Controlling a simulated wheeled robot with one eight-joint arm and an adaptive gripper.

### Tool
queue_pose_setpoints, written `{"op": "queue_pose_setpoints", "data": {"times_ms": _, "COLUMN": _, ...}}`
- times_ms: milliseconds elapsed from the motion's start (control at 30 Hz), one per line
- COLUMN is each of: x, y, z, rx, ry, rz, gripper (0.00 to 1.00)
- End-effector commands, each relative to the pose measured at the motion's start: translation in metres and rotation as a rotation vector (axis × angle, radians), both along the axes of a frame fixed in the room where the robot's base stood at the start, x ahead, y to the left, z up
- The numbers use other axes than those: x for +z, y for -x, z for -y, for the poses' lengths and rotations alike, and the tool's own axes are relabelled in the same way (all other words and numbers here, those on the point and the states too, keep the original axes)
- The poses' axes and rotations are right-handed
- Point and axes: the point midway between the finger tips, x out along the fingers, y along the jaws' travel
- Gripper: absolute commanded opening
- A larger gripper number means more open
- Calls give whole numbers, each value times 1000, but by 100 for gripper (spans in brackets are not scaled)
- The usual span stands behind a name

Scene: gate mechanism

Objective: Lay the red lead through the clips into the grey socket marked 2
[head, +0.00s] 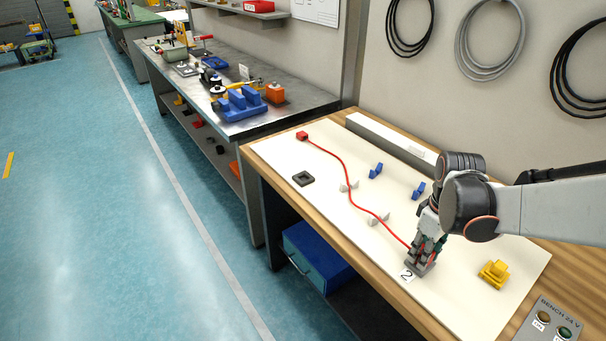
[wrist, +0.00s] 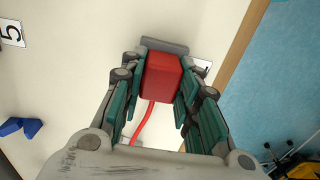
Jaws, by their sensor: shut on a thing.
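My gripper (head: 424,252) is shut on the red plug (wrist: 162,77) at one end of the red lead (head: 333,153). It points down over the grey socket (head: 421,269), beside the card marked 2 (head: 407,275). In the wrist view part of the grey socket (wrist: 165,44) shows just beyond the plug; whether the plug is inside it cannot be told. The lead runs from a red block (head: 302,135) past two pale clips, one farther (head: 349,186) and one nearer (head: 377,219). Whether it is seated in them is too small to tell.
Two blue clips (head: 375,170) (head: 419,191) stand right of the lead. A dark square socket (head: 303,179) lies to its left. A yellow socket (head: 494,273) and a switch panel (head: 549,322) are at the right. A grey bar (head: 390,141) runs along the back of the white board.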

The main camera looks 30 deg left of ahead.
Motion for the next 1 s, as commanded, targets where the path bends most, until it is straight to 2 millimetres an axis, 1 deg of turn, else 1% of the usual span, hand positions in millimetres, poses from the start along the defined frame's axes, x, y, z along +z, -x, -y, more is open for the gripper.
{"op": "queue_pose_setpoints", "data": {"times_ms": 267, "x": -2, "y": 0, "z": 0, "rx": 0, "ry": 0, "rz": 0, "gripper": 5}}
{"op": "queue_pose_setpoints", "data": {"times_ms": 300, "x": -2, "y": 0, "z": 0, "rx": 0, "ry": 0, "rz": -1, "gripper": 28}}
{"op": "queue_pose_setpoints", "data": {"times_ms": 467, "x": -2, "y": 0, "z": 0, "rx": 0, "ry": 0, "rz": -1, "gripper": 28}}
{"op": "queue_pose_setpoints", "data": {"times_ms": 500, "x": -2, "y": 0, "z": 0, "rx": 0, "ry": 0, "rz": -1, "gripper": 32}}
{"op": "queue_pose_setpoints", "data": {"times_ms": 600, "x": -2, "y": 0, "z": 0, "rx": 0, "ry": 0, "rz": 0, "gripper": 53}}
{"op": "queue_pose_setpoints", "data": {"times_ms": 900, "x": -2, "y": 0, "z": 0, "rx": 0, "ry": 0, "rz": 0, "gripper": 53}}
{"op": "queue_pose_setpoints", "data": {"times_ms": 1000, "x": 2, "y": 0, "z": 0, "rx": 0, "ry": 0, "rz": 0, "gripper": 53}}
